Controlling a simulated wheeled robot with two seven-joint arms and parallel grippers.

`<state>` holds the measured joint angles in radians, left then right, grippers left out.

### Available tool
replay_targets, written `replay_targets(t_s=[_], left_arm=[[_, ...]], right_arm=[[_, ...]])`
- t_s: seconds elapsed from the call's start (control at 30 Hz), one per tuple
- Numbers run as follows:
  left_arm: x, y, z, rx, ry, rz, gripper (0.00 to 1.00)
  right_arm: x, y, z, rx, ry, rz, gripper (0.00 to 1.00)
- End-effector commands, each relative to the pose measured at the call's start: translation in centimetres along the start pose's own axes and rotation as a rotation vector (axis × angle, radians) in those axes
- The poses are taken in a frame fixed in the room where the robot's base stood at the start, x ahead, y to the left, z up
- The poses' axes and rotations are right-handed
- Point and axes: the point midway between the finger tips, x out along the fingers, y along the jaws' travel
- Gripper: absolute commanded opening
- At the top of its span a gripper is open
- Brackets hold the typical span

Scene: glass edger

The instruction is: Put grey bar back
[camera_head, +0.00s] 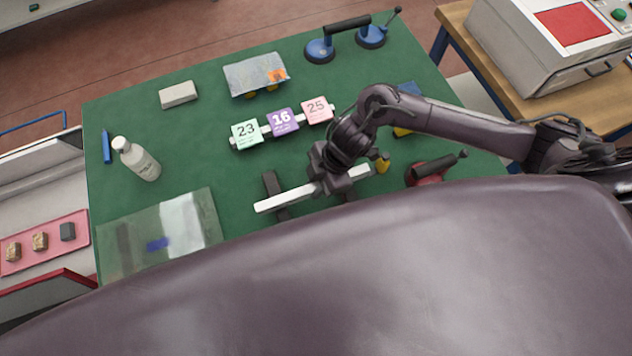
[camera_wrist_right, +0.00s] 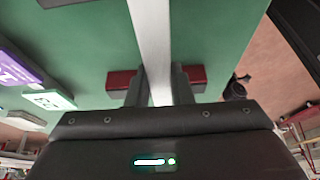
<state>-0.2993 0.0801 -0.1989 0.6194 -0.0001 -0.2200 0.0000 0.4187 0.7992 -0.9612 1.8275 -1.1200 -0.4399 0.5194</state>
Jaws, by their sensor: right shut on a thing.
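The pale grey bar (camera_head: 285,200) is a long straight strip near the table's front edge. My right gripper (camera_head: 336,184) is shut on it toward its right end. In the right wrist view the bar (camera_wrist_right: 150,40) runs up the picture from between the two fingers (camera_wrist_right: 158,88). In the head view a dark rest (camera_head: 271,182) lies crosswise by the bar's left half, and another dark piece shows by the gripper. I cannot tell whether the bar touches them. My left gripper is not in view.
A row of numbered tags (camera_head: 282,122) lies behind the bar. A glass sheet (camera_head: 190,228) and a white bottle (camera_head: 140,162) are at the left. A red-based tool (camera_head: 430,170) lies to the right. A blue suction lifter (camera_head: 345,38) stands at the back. Green table (camera_head: 200,140) between is clear.

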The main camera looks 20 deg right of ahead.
Motion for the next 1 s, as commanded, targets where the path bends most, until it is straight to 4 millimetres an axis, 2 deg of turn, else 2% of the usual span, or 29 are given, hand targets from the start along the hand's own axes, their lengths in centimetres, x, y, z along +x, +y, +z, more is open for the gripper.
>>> replay_targets(t_s=[0.77, 0.8, 1.0], left_arm=[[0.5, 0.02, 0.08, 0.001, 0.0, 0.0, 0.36], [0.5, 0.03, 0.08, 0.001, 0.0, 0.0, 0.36], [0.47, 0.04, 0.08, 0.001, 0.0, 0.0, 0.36]], right_arm=[[0.88, 0.04, 0.31, -0.001, 0.001, 0.001, 0.0], [0.89, 0.04, 0.32, -0.001, 0.001, 0.001, 0.21], [0.86, 0.03, 0.33, -0.001, 0.001, 0.001, 0.45]])
